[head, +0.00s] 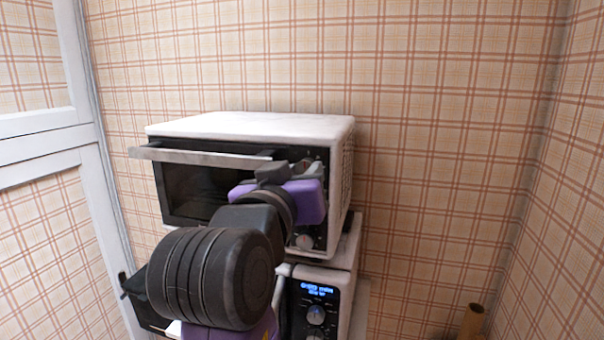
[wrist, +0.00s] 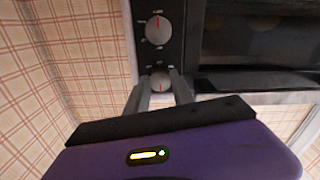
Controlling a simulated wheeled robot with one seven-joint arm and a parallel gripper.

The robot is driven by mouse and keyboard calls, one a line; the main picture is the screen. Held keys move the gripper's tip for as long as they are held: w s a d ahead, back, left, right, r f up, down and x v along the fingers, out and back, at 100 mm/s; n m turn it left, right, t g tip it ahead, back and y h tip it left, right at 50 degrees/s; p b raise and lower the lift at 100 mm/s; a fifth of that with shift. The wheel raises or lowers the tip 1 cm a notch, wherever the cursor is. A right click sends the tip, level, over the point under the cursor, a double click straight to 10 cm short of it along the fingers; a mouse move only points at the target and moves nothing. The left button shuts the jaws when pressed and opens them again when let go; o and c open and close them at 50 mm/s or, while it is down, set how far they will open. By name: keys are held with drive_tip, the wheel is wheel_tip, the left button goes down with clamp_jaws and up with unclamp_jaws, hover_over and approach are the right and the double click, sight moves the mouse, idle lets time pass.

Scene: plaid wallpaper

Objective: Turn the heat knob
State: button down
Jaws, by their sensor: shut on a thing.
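A white toaster oven (head: 250,126) with a dark glass door stands against the wall, its control panel on the right side of its front. In the wrist view, which looks upside down, the dark panel shows a knob (wrist: 159,30) and, below it, a second knob (wrist: 160,84). My gripper (head: 306,170) is at the upper part of the panel in the head view. In the wrist view my gripper (wrist: 161,78) is shut on the second knob, one finger on each side. Its pointer mark looks roughly vertical. The labels are too small to read. Another knob (head: 304,241) shows low on the panel in the head view.
The oven's door handle (head: 200,155) sticks out close to my gripper's left. Below stands another appliance with a lit blue display (head: 317,290). A white door (head: 45,150) is at the left. A brown cylinder (head: 472,322) is at the bottom right.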

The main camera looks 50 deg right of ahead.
drive_tip(key=shift+f+m+b, duration=0.1)
drive_tip(key=shift+m+b, duration=0.2)
drive_tip(key=shift+b, duration=0.25)
drive_tip(key=m+b, duration=2.4)
drive_tip(key=m, duration=1.1)
